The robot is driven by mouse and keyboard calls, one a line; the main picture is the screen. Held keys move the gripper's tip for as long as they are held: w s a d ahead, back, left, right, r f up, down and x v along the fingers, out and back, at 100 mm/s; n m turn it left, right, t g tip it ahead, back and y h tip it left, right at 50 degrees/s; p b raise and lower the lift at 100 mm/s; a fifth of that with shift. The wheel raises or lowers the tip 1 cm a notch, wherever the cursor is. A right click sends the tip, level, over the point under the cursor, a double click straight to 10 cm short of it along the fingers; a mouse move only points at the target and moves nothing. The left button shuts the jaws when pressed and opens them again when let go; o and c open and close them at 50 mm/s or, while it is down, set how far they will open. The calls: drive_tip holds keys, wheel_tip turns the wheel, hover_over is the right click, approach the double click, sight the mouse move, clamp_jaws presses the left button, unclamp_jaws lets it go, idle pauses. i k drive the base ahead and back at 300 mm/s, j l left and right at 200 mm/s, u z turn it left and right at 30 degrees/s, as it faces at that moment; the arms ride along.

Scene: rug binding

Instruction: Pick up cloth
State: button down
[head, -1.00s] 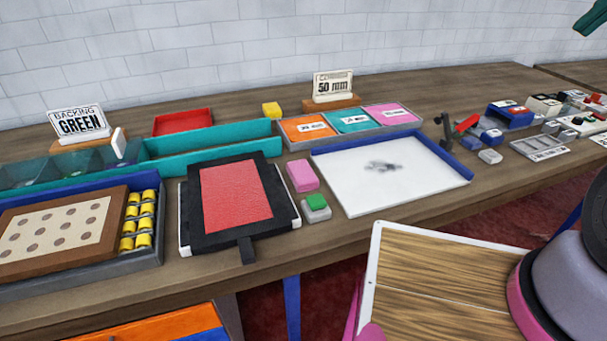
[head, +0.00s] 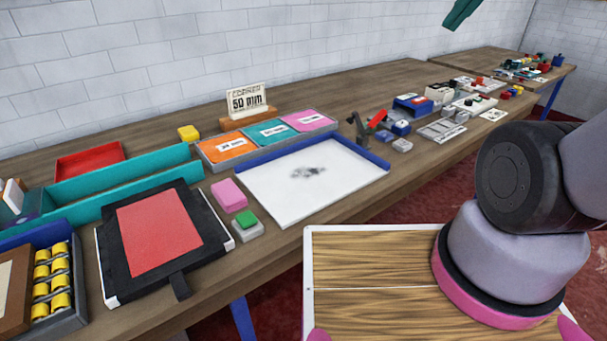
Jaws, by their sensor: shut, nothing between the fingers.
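No piece is plainly a cloth. A small pink pad (head: 229,195) on the bench may be the folded cloth, but I cannot tell for sure. It lies between a black-framed red panel (head: 159,233) and a white tray (head: 316,178) with a dark smudge on its floor. A grey block with a green top (head: 247,226) lies just in front of the pad. My gripper is out of view; only thick arm links show at the right, well apart from the pad.
A yellow block (head: 188,133) and yellow spools (head: 51,278) stand left. Small tools crowd the bench's right part. A teal shape (head: 462,12) hangs at the top.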

sight(230, 197)
drive_tip(key=k+l+u, duration=0.1)
drive_tip(key=u, duration=0.55)
